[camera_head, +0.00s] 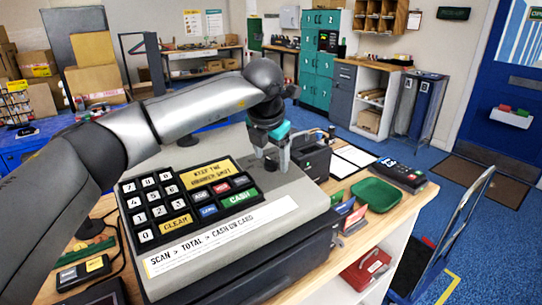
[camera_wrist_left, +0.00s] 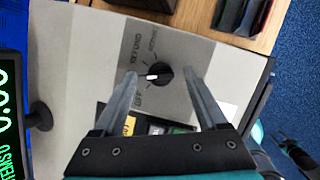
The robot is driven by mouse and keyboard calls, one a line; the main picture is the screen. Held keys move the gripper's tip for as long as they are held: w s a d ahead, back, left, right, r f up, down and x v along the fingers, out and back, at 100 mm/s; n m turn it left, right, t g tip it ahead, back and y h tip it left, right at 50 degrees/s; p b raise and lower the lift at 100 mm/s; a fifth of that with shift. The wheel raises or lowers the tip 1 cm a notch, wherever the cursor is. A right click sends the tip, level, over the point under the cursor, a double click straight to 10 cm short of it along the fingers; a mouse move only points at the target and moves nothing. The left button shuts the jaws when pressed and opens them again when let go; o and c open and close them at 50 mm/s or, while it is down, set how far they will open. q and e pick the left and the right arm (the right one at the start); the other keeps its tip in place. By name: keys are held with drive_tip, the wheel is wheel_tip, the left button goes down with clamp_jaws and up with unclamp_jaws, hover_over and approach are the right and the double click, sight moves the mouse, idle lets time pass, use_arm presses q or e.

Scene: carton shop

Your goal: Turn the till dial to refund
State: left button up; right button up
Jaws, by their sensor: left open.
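The till (camera_head: 285,188) is a grey register with a black keypad on its sloped top. In the left wrist view, the till dial (camera_wrist_left: 160,75) is a round black knob on the till's grey top. Its white mark points left, between the printed words REFUND (camera_wrist_left: 133,52) and OFF (camera_wrist_left: 138,97). My left gripper (camera_head: 271,160) is over the far right part of the till top. In the left wrist view its open fingers (camera_wrist_left: 160,74) stand on either side of the dial, with visible gaps. The dial is hidden in the head view.
A green tray (camera_head: 377,194), a card terminal (camera_head: 402,175) and a clipboard (camera_head: 352,158) lie on the counter to the right of the till. A dark box-shaped device (camera_head: 311,155) stands just behind the gripper. A customer display (camera_wrist_left: 12,110) is at the left in the wrist view.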

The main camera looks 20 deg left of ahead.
use_arm(q)
clamp_jaws()
idle(0.4)
drive_tip(key=m+p, duration=0.1)
drive_tip(key=m, duration=0.1)
drive_tip(key=m+h+p, duration=0.1)
drive_tip(key=shift+a+r+m+g, duration=0.1)
drive_tip(key=shift+r+m+g, duration=0.1)
drive_tip(key=shift+m+g, duration=0.15)
drive_tip(key=shift+w+m+g+h+p, duration=0.15)
drive_tip(key=shift+m+g+h+p, duration=0.35)
drive_tip(key=shift+m+p, duration=1.2)
drive_tip(key=shift+m+b, duration=0.35)
drive_tip(key=shift+m, duration=0.1)
unclamp_jaws()
drive_tip(key=shift+f, duration=0.1)
